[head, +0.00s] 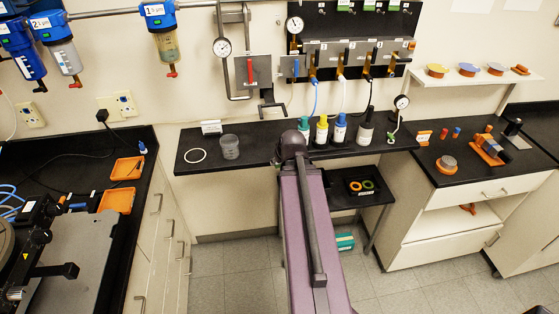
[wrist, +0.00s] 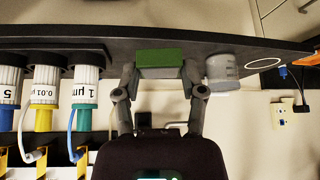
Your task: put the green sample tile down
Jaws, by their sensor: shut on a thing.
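The green sample tile (wrist: 160,58) is a flat green block between the fingertips of my gripper (wrist: 160,74) in the wrist view. My gripper is shut on it. Behind the tile is the dark bench shelf (wrist: 118,55); I cannot tell whether the tile touches it. In the head view my arm reaches to this shelf (head: 268,147) and hides the gripper and the tile.
A grey cup (head: 230,147) and a white ring (head: 195,156) lie left of my arm in the head view. Capped bottles, including a yellow one (head: 321,131) and a blue one (head: 339,130), stand close to its right. Free room shows around the cup.

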